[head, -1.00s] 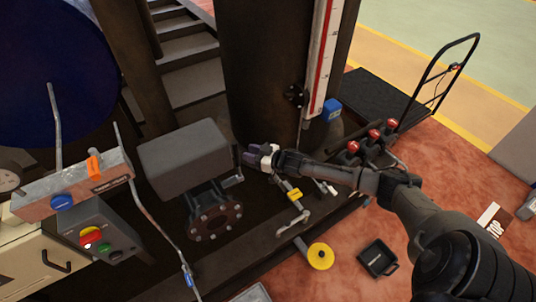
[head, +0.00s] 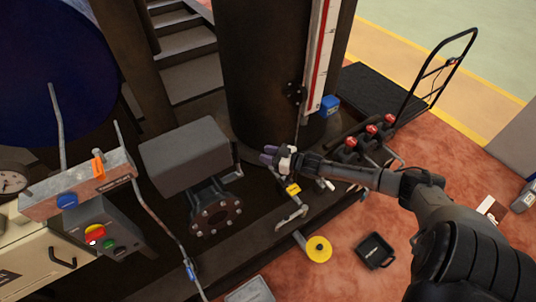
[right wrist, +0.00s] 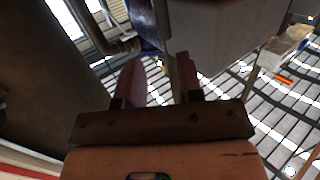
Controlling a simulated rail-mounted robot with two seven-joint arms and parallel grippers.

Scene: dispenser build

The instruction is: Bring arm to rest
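My right arm reaches in from the lower right of the head view. Its gripper (head: 268,154), with purple fingers and a white body, is above the dark machine base, between the grey box-shaped housing (head: 186,155) and the dark column (head: 268,80). In the right wrist view the two fingers (right wrist: 160,82) stand apart with a gap between them. Nothing is clearly held. My left gripper is not in the head view.
A yellow-tagged valve handle (head: 292,190) lies just below the gripper. Red-knobbed valves (head: 370,131) stand to its right. A control box with buttons (head: 100,232) is at left. A yellow disc (head: 318,249) and a black tray (head: 375,251) are at lower right.

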